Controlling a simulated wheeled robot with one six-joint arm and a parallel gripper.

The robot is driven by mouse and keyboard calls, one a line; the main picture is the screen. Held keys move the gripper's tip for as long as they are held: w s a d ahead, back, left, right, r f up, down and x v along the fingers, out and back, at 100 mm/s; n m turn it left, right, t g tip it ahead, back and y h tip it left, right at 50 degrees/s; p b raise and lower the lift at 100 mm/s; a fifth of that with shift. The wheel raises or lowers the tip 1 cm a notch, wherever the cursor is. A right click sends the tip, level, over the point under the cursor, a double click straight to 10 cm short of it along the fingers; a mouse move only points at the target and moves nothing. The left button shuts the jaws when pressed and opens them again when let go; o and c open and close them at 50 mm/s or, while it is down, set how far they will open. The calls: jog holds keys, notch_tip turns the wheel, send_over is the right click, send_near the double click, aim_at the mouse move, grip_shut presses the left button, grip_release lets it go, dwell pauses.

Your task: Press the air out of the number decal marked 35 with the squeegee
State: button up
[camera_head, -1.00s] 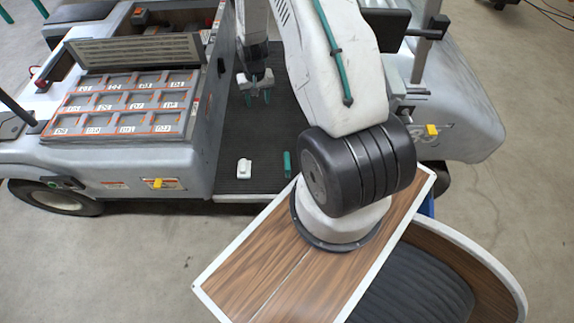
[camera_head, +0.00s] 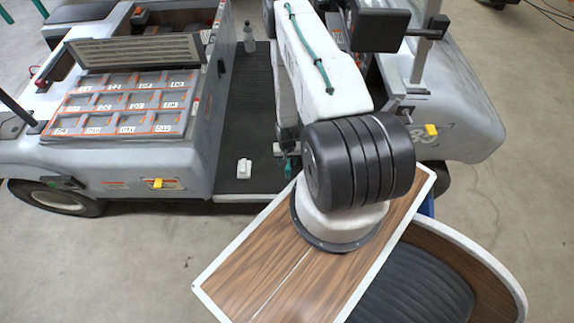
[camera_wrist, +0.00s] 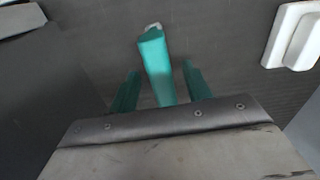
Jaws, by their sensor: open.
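The teal squeegee (camera_wrist: 153,44) with a pale tip lies on the cart's dark floor in the wrist view. My gripper (camera_wrist: 160,70) is open, with one teal finger on each side of the squeegee's near part. A gap shows on both sides; I cannot tell how far down the fingers reach. In the head view the gripper is mostly hidden behind my arm, with a bit of teal showing below it. The number decal (camera_head: 446,137) is on the cart's grey right front panel, its digits hard to read at this angle.
A small white block (camera_head: 244,168) lies left of the gripper on the cart floor; it also shows in the wrist view (camera_wrist: 292,36). A clear bottle (camera_head: 249,38) stands farther back. Left is a compartmented, labelled tray (camera_head: 100,137). A yellow tab (camera_head: 431,130) sits by the decal.

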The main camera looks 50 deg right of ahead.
jog(key=shift+w+f, duration=0.1)
jog(key=shift+f, duration=1.85)
grip_shut()
